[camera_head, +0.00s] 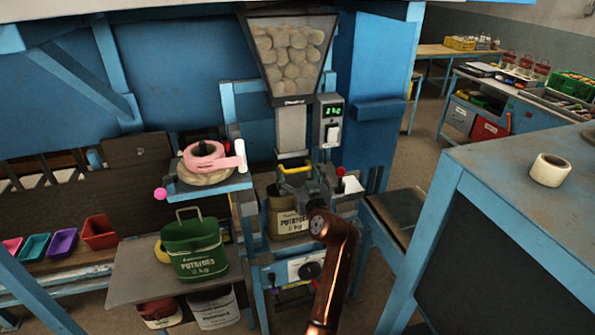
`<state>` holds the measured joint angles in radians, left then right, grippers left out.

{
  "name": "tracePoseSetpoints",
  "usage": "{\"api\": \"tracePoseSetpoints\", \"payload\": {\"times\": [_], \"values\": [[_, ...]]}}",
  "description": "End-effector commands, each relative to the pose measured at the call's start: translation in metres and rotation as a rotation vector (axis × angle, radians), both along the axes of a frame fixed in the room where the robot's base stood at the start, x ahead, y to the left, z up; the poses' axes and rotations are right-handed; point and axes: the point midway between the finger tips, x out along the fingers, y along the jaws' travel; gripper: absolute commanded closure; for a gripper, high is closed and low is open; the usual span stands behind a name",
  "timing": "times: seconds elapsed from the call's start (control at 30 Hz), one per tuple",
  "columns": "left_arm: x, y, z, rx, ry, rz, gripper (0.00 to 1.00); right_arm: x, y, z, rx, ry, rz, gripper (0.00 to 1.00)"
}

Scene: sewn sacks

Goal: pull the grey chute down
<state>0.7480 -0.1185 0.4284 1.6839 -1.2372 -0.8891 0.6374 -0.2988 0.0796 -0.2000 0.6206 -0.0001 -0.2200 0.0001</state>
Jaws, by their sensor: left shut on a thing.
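The grey chute (291,132) hangs upright under the potato hopper (291,55) in the middle of the head view. A yellow handle (294,166) sits at its lower end. My left gripper (300,183), dark and partly hidden by its own wrist, is shut on the yellow handle. A beige potato sack (285,219) stands below the chute, its right side hidden by my arm. My right gripper is not in view.
A control box (330,121) with a green display stands right of the chute. A pink tape roll (207,155) rests on a small shelf at left. A green potato sack (194,247) stands on a lower board. A blue-framed table (515,190) fills the right.

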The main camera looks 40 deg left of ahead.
Motion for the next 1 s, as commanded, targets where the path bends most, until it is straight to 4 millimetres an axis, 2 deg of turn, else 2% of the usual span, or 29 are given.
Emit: {"api": "tracePoseSetpoints", "payload": {"times": [0.07,0.1,0.17,0.53,0.9,1.0], "values": [[0.001,-0.001,-0.008,-0.012,0.009,-0.003,0.67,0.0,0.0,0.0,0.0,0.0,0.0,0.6],[0.001,-0.001,-0.008,-0.012,0.01,-0.002,0.21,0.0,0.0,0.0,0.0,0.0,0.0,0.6],[0.001,-0.001,-0.008,-0.011,0.009,-0.002,0.17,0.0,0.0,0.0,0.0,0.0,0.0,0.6],[-0.002,-0.005,-0.005,-0.006,0.005,-0.002,0.16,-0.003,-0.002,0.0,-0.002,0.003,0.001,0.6],[-0.034,-0.051,-0.006,-0.008,0.007,-0.004,0.16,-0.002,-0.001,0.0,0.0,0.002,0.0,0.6],[-0.04,-0.058,-0.006,-0.008,0.007,-0.002,0.16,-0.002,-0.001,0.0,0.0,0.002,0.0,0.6]]}}
